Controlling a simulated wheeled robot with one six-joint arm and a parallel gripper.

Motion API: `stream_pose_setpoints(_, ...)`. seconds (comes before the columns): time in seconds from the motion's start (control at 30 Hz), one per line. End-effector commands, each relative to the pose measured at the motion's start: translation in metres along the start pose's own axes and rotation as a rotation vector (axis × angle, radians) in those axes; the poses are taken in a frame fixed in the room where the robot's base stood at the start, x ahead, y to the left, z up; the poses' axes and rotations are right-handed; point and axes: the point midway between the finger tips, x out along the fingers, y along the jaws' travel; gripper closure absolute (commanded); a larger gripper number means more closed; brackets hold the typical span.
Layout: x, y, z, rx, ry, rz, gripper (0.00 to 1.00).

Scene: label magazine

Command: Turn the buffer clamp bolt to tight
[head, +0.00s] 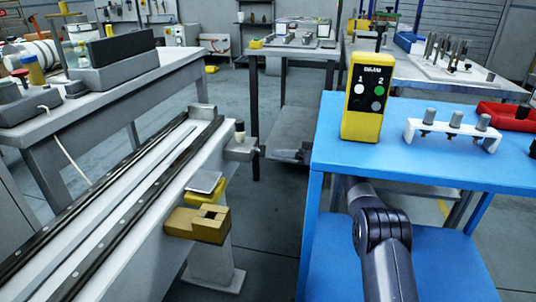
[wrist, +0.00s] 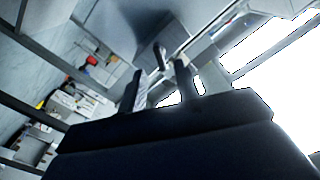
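The grey clamp bracket (head: 238,146) is on the right side of the long rail in the head view. It has a small upright knob and a stub on its right side; which part is the bolt is too small to tell. My gripper (head: 281,154) appears small and partly hidden past the blue table's left edge, right of the bracket and apart from it. In the wrist view my gripper (wrist: 158,68) has its two fingers apart with nothing held. A dark rounded rod end (wrist: 160,54), possibly the bolt, shows beyond and between the fingertips.
The blue table (head: 420,165) carries a yellow two-button box (head: 363,105) and a white rack (head: 450,132). Yellow blocks (head: 198,224) stick out from the rail's (head: 150,190) right side. Open floor lies between the rail and the blue table.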

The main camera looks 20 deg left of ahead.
Motion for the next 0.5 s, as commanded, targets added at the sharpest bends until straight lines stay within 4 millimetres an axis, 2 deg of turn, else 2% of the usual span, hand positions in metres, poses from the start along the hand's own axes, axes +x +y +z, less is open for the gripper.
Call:
stream_pose_setpoints(0.03, 0.011, 0.001, 0.003, -0.002, -0.002, -0.003, 0.69)
stream_pose_setpoints(0.2, 0.034, 0.000, 0.001, -0.002, -0.002, -0.001, 0.69)
stream_pose_setpoints(0.5, 0.046, 0.000, 0.000, 0.000, -0.001, 0.001, 0.69)
